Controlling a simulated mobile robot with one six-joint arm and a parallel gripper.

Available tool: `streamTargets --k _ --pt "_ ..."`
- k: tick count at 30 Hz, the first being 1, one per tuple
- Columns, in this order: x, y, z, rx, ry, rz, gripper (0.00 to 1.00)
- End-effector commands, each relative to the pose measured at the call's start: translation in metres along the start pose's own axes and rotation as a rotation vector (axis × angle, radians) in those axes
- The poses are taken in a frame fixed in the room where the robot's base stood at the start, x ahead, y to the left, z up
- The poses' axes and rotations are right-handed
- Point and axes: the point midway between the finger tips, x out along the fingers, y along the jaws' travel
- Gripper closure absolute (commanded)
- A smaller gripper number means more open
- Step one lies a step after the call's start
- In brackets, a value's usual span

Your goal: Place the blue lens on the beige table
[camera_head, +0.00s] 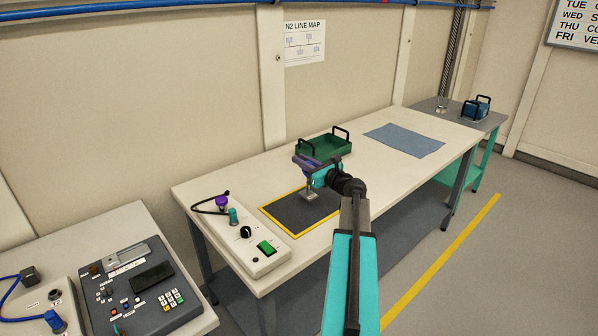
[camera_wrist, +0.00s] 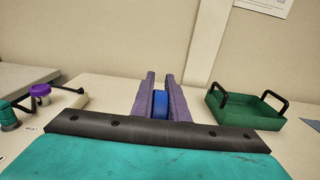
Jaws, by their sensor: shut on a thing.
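My gripper (camera_head: 305,162) is shut on the blue lens (camera_wrist: 160,104), which shows between the two purple fingers in the wrist view. In the head view the fingers mostly hide the lens. The gripper is above the beige table (camera_head: 385,168), over a dark pad with a yellow border (camera_head: 290,217). A small grey stand (camera_head: 311,194) is on the pad just below the gripper. I cannot tell whether the lens touches the stand.
A green tray with black handles (camera_head: 324,147) stands behind the gripper. A control box (camera_head: 243,244) with knobs is at the table's left end. A blue mat (camera_head: 404,140) lies to the right. The tabletop between pad and mat is clear.

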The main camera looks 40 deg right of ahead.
Motion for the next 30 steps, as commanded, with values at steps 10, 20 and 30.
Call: streamTargets --k 10,20,30 --pt "0.0 0.0 -0.025 0.001 0.0 0.0 1.0" --pt "0.0 0.0 -0.035 0.0 -0.001 0.0 1.0" --pt "0.0 0.0 -0.038 0.0 -0.001 0.001 1.0"
